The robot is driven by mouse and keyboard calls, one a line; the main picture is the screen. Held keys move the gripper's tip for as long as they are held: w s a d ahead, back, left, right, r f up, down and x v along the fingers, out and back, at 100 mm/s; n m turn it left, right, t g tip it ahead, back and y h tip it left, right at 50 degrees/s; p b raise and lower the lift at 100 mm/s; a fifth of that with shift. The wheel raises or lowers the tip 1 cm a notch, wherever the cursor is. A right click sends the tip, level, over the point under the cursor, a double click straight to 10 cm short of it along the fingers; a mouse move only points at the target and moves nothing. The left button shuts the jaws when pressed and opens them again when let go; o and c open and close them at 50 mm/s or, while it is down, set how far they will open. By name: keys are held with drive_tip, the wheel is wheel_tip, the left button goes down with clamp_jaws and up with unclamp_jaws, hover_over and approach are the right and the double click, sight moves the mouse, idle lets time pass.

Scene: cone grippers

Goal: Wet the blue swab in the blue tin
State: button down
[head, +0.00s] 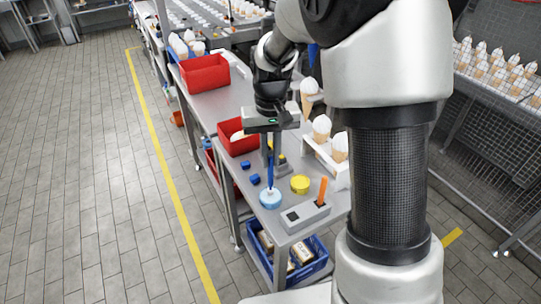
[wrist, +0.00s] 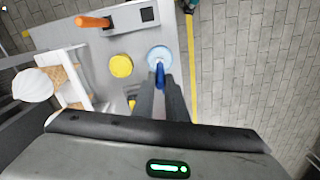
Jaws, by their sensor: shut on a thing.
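My gripper (head: 269,156) is shut on the blue swab (head: 270,175), which hangs upright below the fingers. In the wrist view the blue swab (wrist: 160,74) shows between the fingertips (wrist: 160,85). The blue tin (head: 270,200) stands on the bench directly below, near its front end. The swab's lower end is over the tin's pale blue top; I cannot tell if it touches or has entered it. In the wrist view the blue tin (wrist: 159,53) lies just beyond the fingertips, with the swab overlapping its near part.
A yellow tin (head: 300,185) stands right of the blue tin. A grey holder (head: 304,217) with an orange swab (head: 323,189) is in front. Small blue blocks (head: 255,180) lie to the left. A cone rack (head: 325,160) is behind right; a red bin (head: 238,143) is behind left.

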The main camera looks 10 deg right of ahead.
drive_tip(key=shift+f, duration=0.4)
idle(1.0)
drive_tip(key=shift+r, duration=0.1)
drive_tip(key=shift+r+p, duration=2.45)
drive_tip(key=shift+r, duration=1)
